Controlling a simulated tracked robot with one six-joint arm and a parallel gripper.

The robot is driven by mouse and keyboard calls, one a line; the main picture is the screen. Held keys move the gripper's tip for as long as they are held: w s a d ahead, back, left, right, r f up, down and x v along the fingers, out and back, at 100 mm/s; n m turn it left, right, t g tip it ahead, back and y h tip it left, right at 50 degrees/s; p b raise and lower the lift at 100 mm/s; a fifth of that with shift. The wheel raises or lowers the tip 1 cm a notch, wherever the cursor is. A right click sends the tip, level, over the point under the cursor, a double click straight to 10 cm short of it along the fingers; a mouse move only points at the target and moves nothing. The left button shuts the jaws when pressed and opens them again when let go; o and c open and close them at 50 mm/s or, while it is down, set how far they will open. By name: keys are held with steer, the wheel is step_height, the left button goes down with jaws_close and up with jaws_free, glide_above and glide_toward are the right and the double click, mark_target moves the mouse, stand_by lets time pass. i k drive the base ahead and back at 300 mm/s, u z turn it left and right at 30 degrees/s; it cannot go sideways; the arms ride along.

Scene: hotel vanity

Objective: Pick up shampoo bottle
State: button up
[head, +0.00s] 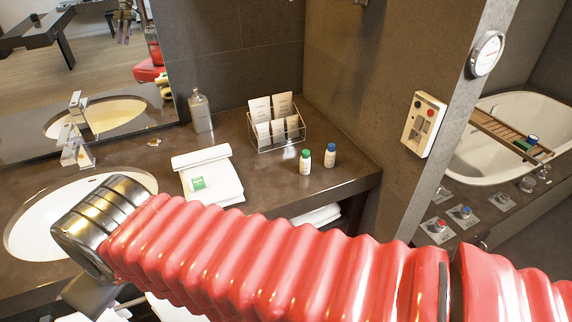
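Two small white bottles stand upright on the dark vanity counter, right of the middle in the head view. One has a green cap (305,162) and the other a blue cap (330,156). A larger grey, see-through bottle (200,111) stands at the back by the mirror. The labels are too small to read, so I cannot tell which one is shampoo. My red ribbed arm crosses the foreground, its grey wrist end at the left above the sink, well away from the bottles. My gripper's fingers do not show.
The sink (40,215) and tap (75,150) are at the left. A wall edge (440,140) bounds the right.

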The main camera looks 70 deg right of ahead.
mark_target(305, 159)
steer(key=u, duration=0.9)
steer(key=k, duration=1.4)
steer(key=z, duration=0.35)
steer(key=i, duration=1)
